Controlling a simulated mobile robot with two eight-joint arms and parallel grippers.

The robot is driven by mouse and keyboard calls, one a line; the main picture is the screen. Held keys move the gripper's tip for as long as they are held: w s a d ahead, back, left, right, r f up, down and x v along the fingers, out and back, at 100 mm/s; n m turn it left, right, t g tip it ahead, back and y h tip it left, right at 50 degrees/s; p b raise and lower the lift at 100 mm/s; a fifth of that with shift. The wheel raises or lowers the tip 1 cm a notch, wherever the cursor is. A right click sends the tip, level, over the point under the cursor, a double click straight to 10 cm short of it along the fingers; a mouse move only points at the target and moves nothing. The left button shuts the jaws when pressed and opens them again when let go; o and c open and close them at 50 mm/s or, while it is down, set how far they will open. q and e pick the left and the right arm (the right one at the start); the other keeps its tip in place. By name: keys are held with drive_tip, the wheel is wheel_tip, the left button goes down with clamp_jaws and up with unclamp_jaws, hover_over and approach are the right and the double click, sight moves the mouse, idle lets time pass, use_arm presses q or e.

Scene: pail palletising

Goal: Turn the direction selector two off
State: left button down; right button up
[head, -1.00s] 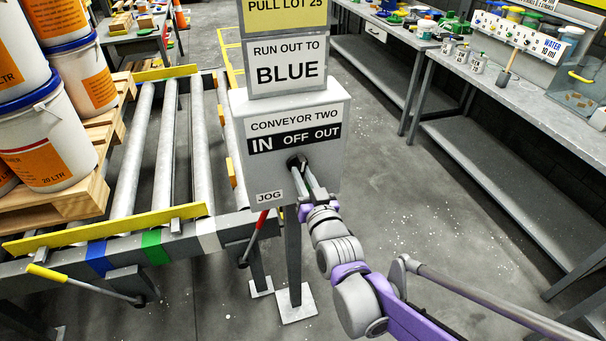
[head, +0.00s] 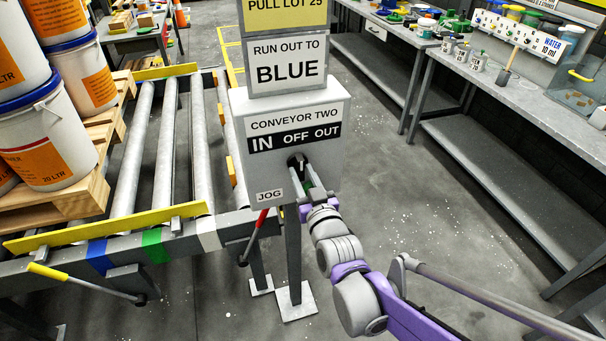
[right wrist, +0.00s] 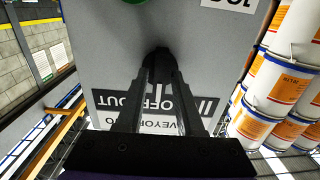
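The grey control box (head: 330,120) labelled "CONVEYOR TWO" stands on a post at the centre of the head view. Its black direction selector (head: 297,161) is below the "IN OFF OUT" strip (head: 294,138). It also shows in the right wrist view (right wrist: 158,58), between the fingertips. Which word it points to is hard to tell. My right gripper (head: 304,172) is at the box face with its fingers spread either side of the selector. They look open, and any contact is unclear. In the right wrist view the gripper (right wrist: 160,72) faces the box. My left gripper is not in view.
A red-handled lever (head: 261,221) hangs left of the post. The roller conveyor (head: 165,140) and a pallet (head: 80,190) of pails are left. Benches (head: 490,85) stand right; floor between is clear.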

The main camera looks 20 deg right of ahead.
drive_tip(key=shift+o, duration=0.7)
drive_tip(key=s+p, duration=0.1)
drive_tip(key=s, duration=1)
drive_tip(key=shift+d, duration=0.15)
drive_tip(key=shift+w, duration=0.1)
